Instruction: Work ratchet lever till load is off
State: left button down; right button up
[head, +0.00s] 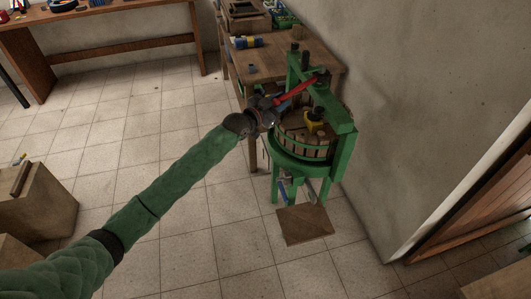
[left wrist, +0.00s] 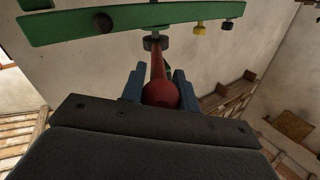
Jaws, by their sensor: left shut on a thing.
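The green press (head: 340,137) stands by the wall, with a slatted wooden basket (head: 301,146) in its frame. A red ratchet lever (head: 297,92) slants from the top of the press down to my left gripper (head: 262,112). In the left wrist view, the left gripper's blue fingers (left wrist: 159,88) are shut on the red ball end of the lever (left wrist: 161,95). The green crossbeam (left wrist: 140,18) of the press shows above it. My right gripper is out of view.
A wooden workbench (head: 262,62) with tools and boxes stands right behind the press. A brown board (head: 305,225) lies on the floor before it. Wooden boxes (head: 42,205) stand at the left. The tiled floor between is clear.

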pick_arm(q)
jog(key=c, duration=2.2)
grip_release()
jog(key=shift+w+a+f+b, duration=0.15)
jog(key=shift+w+a+b, duration=0.65)
jog(key=shift+w, duration=0.2)
jog(key=c, duration=2)
grip_release()
jog(key=w+a+b, duration=0.1)
jog(key=w+b, duration=0.1)
jog(key=shift+w+a+b, duration=0.3)
jog(key=shift+a, duration=0.1)
jog(key=shift+c, duration=0.2)
jog(key=shift+o, duration=0.3)
jog(key=shift+w+a, duration=0.25)
jog(key=shift+w, duration=0.05)
